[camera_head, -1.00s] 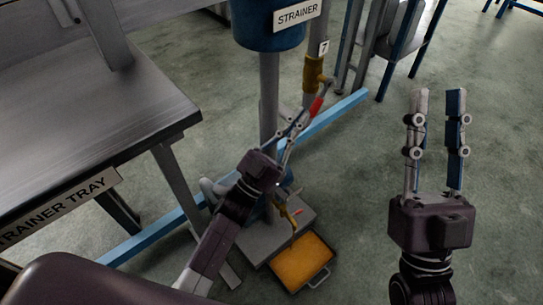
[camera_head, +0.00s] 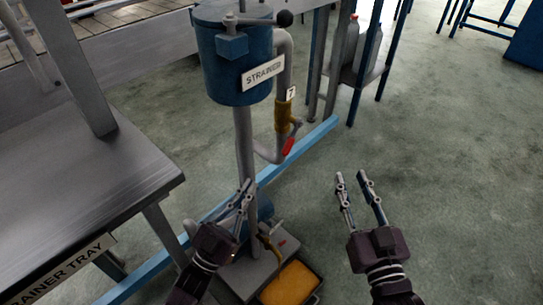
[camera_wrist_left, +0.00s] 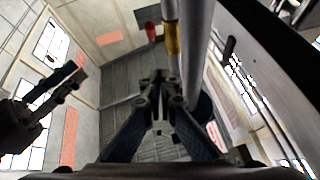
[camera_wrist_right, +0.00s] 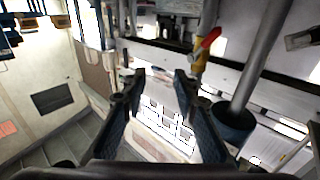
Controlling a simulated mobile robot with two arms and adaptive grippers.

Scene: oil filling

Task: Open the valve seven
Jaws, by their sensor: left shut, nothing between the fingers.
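Valve seven (camera_head: 284,116) is a yellow fitting on the grey pipe below the strainer, beside a tag marked 7 (camera_head: 291,93). The red lever end also shows in the left wrist view (camera_wrist_left: 151,32), beyond the fingertips. My right gripper (camera_head: 350,175) is open and empty, right of the valve over clear floor. The lever shows in the right wrist view (camera_wrist_right: 208,40).
The blue strainer (camera_head: 228,75) stands on a grey post. A dark table (camera_head: 75,190) is at the left. A yellow tray (camera_head: 290,284) lies by the post's base. A blue floor beam (camera_head: 312,140) runs behind. Floor at the right is free.

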